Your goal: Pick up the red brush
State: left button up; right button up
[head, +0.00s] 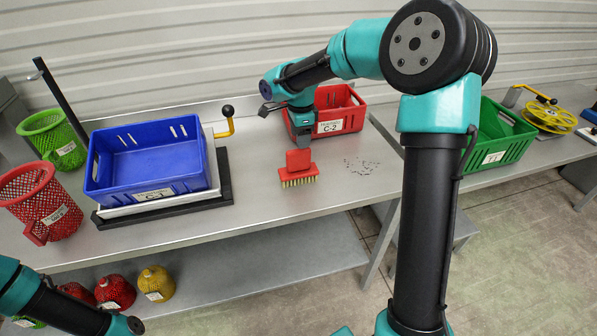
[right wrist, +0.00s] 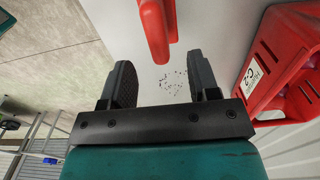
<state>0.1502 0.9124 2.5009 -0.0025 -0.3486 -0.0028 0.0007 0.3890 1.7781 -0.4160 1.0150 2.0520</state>
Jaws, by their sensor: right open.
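The red brush (head: 298,170) stands on the grey table with its pale bristles down and its red handle block up. My right gripper (head: 304,137) is just behind and above the brush in the head view. In the right wrist view my right gripper (right wrist: 160,78) has its two dark fingers wide apart with nothing between them. The red brush handle (right wrist: 156,30) shows at the top of that view, beyond the fingertips and apart from them. Part of my left arm shows at the lower left of the head view, but its gripper is not visible.
A red crate C-2 (head: 342,113) stands behind the brush. A blue crate C-1 (head: 150,160) is to the left on a black-edged base. Small dark bits (head: 362,165) lie right of the brush. A green crate (head: 497,140) stands further right. The table front is clear.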

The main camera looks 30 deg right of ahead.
aim_at(299, 158)
jog(key=shift+f, duration=1.6)
jog(key=shift+s+a+f, duration=0.1)
jog(key=shift+a+f, duration=0.1)
jog(key=shift+f, duration=1.1)
jog(key=shift+a+f, duration=0.15)
jog(key=shift+f, duration=1.15)
grip_shut()
